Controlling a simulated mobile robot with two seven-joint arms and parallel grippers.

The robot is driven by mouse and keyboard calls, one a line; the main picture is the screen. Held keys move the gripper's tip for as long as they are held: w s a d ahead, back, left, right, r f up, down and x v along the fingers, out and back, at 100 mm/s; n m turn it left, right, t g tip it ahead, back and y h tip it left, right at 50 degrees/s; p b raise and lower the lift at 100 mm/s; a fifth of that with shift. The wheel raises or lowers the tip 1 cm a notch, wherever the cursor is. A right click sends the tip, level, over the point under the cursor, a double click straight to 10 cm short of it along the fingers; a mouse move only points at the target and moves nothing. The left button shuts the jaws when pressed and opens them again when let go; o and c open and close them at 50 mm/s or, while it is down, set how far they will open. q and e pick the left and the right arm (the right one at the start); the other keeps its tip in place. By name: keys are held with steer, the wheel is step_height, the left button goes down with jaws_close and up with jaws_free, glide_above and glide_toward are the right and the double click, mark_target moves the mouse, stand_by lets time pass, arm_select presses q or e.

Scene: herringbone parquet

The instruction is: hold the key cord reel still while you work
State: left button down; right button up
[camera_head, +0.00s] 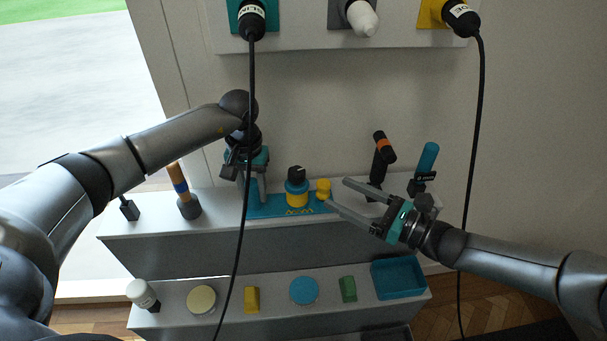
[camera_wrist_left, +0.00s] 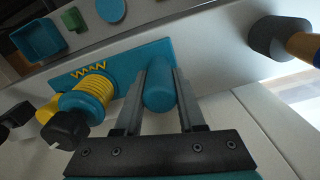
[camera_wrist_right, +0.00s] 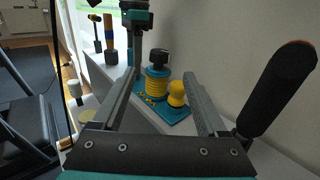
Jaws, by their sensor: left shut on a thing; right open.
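The key cord reel is a teal base (camera_head: 282,211) with a yellow spool, teal flange and black top (camera_head: 297,187). It sits on the upper step against the wall. The left wrist view shows yellow cord windings (camera_wrist_left: 92,88) on the spool. My left gripper (camera_head: 254,186) points down at the base's left end, shut on the reel's upright teal post (camera_wrist_left: 160,88). A yellow knob (camera_head: 323,188) stands at the base's right end. My right gripper (camera_head: 337,193) is open, its fingertips just right of the knob; the right wrist view shows the knob (camera_wrist_right: 177,94) beyond its fingers.
An orange-and-black handled tool (camera_head: 384,150) and a teal-handled one (camera_head: 427,158) stand close behind my right gripper. An orange-handled tool (camera_head: 179,182) stands left. Black cables hang in front. The lower step holds a teal tray (camera_head: 398,279) and small items.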

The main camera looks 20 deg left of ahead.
mark_target(303, 174)
steer(key=a, duration=0.3)
steer(key=w+a, duration=0.1)
steer(key=a, duration=0.6)
steer(key=shift+w+a, duration=0.15)
steer(key=shift+w, duration=0.15)
jaws_close()
stand_by(0.4)
